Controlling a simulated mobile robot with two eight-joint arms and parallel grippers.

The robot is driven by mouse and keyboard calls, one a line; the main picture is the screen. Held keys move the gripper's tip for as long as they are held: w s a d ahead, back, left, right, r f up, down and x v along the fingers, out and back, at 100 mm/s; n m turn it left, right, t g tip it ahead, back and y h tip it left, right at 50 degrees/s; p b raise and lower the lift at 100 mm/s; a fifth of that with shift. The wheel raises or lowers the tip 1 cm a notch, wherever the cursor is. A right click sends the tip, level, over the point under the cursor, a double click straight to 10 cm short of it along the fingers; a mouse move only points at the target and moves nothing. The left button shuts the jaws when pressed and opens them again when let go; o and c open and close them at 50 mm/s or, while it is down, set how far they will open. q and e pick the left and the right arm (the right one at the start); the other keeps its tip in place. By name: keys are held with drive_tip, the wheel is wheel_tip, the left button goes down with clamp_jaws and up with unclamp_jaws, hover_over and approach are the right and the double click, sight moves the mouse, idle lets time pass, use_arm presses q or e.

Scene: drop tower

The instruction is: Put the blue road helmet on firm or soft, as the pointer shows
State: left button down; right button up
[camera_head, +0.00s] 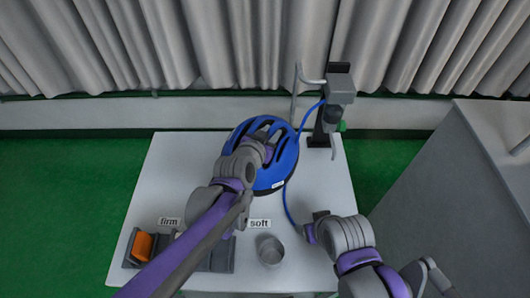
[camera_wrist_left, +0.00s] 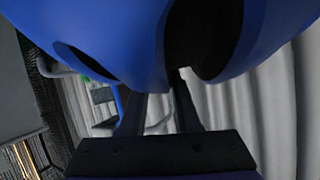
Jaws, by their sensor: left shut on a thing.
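The blue road helmet (camera_head: 284,165) is over the back middle of the white table in the head view. My left gripper (camera_head: 262,152) is shut on it, and my left arm covers part of its near side. The helmet's blue shell (camera_wrist_left: 95,35) fills the top of the left wrist view, above the fingers (camera_wrist_left: 160,112). The "firm" label (camera_head: 169,222) and "soft" label (camera_head: 260,224) are near the table's front. My right gripper (camera_head: 312,228) is right of the "soft" label; its jaws are too small to read. I cannot make out the pointer.
A dark drop tower (camera_head: 340,95) with a blue cable stands at the table's back right. A grey tray (camera_head: 220,262) with an orange block (camera_head: 142,246) lies front left, partly under my left arm. A grey cup (camera_head: 270,252) stands front centre. A grey cabinet (camera_head: 460,190) is at right.

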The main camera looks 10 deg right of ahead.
sight(272, 177)
use_arm(q)
wheel_tip(272, 177, down, 3)
drive_tip(key=shift+s+r, duration=0.15)
drive_tip(key=shift+r, duration=0.05)
use_arm(e)
drive_tip(key=shift+s+f, duration=0.2)
use_arm(q)
drive_tip(key=shift+f+b, duration=0.35)
drive_tip(key=shift+f, duration=1.7)
use_arm(e)
drive_tip(key=shift+f, duration=0.3)
use_arm(q)
drive_tip(key=c, duration=0.6)
unclamp_jaws()
drive_tip(key=p+v, duration=0.1)
drive_tip(key=v, duration=1)
drive_tip(key=shift+s+a+r, duration=0.25)
use_arm(e)
drive_tip(key=shift+w+r, duration=0.2)
drive_tip(key=shift+r, duration=0.4)
